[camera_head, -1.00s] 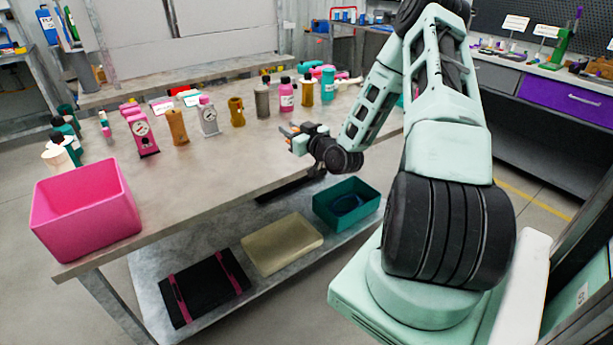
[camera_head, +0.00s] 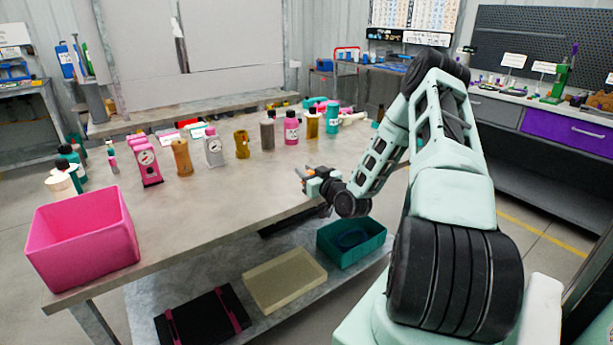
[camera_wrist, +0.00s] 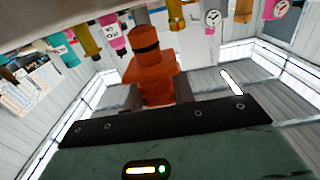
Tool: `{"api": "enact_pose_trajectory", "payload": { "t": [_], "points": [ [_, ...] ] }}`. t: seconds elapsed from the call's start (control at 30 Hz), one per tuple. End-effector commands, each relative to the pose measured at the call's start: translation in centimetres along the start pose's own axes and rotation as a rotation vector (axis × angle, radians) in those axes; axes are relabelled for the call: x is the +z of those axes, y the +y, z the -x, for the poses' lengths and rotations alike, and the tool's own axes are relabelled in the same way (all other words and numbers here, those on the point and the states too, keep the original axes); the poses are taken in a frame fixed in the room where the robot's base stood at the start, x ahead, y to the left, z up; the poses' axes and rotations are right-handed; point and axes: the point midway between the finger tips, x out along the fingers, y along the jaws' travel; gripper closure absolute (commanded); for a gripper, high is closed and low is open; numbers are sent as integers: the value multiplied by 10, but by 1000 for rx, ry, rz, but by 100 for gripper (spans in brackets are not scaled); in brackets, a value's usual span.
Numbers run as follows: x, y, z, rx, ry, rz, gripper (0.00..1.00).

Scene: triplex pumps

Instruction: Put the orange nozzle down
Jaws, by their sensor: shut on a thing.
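The orange nozzle (camera_wrist: 152,70) fills the middle of the wrist view, a stepped body with a dark band near its narrow end. My gripper (camera_wrist: 157,94) is shut on it, with a dark finger on each side of its wide part. In the head view my gripper (camera_head: 307,180) is above the near edge of the grey workbench (camera_head: 235,195), pointing left. The nozzle is small and hard to make out there. I see no contact between it and the bench.
Several bottles and gauges, including a pink gauge (camera_head: 146,161) and a pink bottle (camera_head: 291,131), stand along the bench behind my gripper. A pink bin (camera_head: 82,245) is at the left corner. A teal bin (camera_head: 350,243) is on the lower shelf. The bench middle is clear.

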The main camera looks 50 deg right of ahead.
Motion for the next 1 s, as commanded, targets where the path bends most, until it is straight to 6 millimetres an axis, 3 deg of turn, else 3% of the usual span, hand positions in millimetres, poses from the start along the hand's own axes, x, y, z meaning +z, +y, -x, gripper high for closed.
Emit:
{"api": "enact_pose_trajectory", "payload": {
  "t": [0.1,0.47,0.5,0.57,1.0],
  "points": [
    [11,0,0,1,-1,0,98],
    [15,0,0,0,0,1,98],
    [15,0,0,0,0,1,72],
    [14,0,0,0,0,1,56],
    [12,0,7,0,-2,1,53]
  ]
}}
